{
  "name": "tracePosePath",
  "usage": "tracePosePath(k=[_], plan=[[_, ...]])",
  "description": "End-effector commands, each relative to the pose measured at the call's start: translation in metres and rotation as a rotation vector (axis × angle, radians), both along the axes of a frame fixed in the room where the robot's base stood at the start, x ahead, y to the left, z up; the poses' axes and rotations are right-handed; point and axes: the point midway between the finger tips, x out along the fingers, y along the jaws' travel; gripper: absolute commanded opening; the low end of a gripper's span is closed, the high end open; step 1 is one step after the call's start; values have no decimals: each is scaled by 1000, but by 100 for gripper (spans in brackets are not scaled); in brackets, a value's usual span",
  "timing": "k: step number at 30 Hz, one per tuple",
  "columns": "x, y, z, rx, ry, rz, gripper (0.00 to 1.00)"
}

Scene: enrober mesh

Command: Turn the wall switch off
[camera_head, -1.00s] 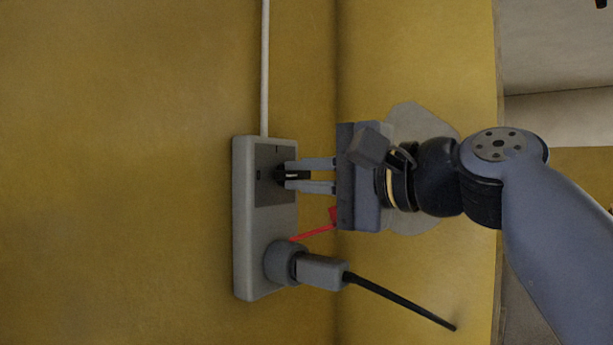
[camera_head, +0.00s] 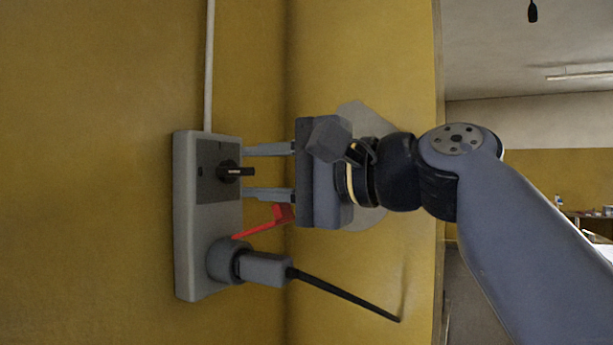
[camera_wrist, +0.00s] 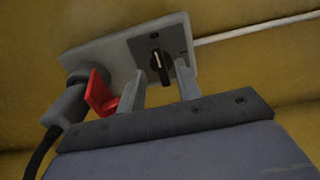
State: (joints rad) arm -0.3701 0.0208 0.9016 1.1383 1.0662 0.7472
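The wall switch is a black rotary knob (camera_head: 235,172) with a pale mark, on the dark plate (camera_head: 206,187) of a grey wall box (camera_head: 187,240). The knob also shows in the wrist view (camera_wrist: 160,66), its long handle running roughly up and down the picture. My gripper (camera_head: 245,172) is open, its two fingers pointing at the box. The fingertips lie on either side of the knob's outer end, with a visible gap to each. Nothing is held. I cannot tell whether the knob stands at on or off.
A grey plug (camera_head: 262,269) with a black cable sits in the box's round socket (camera_head: 224,260), below my fingers in the head view. A red flap (camera_head: 280,214) sticks out close to the lower finger. A white conduit (camera_head: 209,70) runs from the box. A wall corner stands just behind.

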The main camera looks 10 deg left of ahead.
Motion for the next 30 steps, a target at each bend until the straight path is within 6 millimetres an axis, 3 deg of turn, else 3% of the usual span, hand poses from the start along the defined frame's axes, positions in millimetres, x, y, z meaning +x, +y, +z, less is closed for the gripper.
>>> tracePosePath(k=[6, 15, 30], plan=[[-10, -38, -2, 0, -3, -6, 33], [-21, -73, -1, 1, -1, -3, 33], [-25, -84, 0, -1, -1, 1, 33]])
